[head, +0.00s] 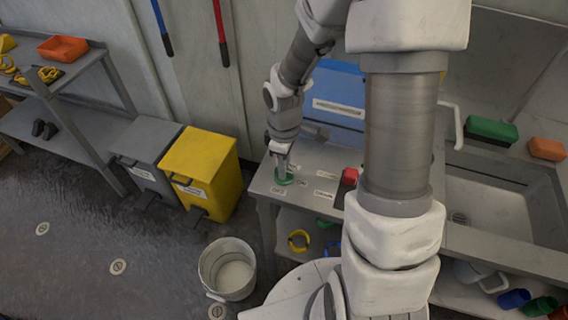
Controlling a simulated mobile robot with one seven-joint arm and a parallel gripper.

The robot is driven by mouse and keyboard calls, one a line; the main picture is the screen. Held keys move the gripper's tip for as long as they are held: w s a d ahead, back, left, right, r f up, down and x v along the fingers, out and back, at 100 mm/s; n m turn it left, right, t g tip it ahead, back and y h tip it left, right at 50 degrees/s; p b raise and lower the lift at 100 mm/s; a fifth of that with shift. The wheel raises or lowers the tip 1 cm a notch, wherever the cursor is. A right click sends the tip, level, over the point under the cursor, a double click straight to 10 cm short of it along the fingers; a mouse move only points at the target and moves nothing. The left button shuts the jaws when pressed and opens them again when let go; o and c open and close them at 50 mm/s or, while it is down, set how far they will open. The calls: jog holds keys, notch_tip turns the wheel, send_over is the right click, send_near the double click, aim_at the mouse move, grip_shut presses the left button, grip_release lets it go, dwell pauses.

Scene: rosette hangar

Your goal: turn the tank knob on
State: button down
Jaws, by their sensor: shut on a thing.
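A green round knob (284,180) sits on the grey bench top, near its left front corner. Small white labels (278,190) lie around it; their print is too small to read surely. My gripper (281,168) points down from above and is shut on the green knob. The fingers hide part of the knob, and I cannot tell which label it points to. A blue box-like tank (338,95) with a white label stands behind, partly hidden by my arm.
A red block-like part (350,176) is right of the knob. A yellow bin (203,165) and a grey bin (147,150) stand left of the bench. A white bucket (228,270) is on the floor in front. A sink (500,205) is at the right.

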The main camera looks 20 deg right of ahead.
dwell(0.4)
jog(key=c, duration=0.8)
grip_release()
jog(key=shift+c, duration=0.2)
notch_tip(320, 180, up, 18)
jog(key=p, duration=0.2)
jog(key=shift+f+p, duration=0.25)
jog(key=shift+p, duration=0.15)
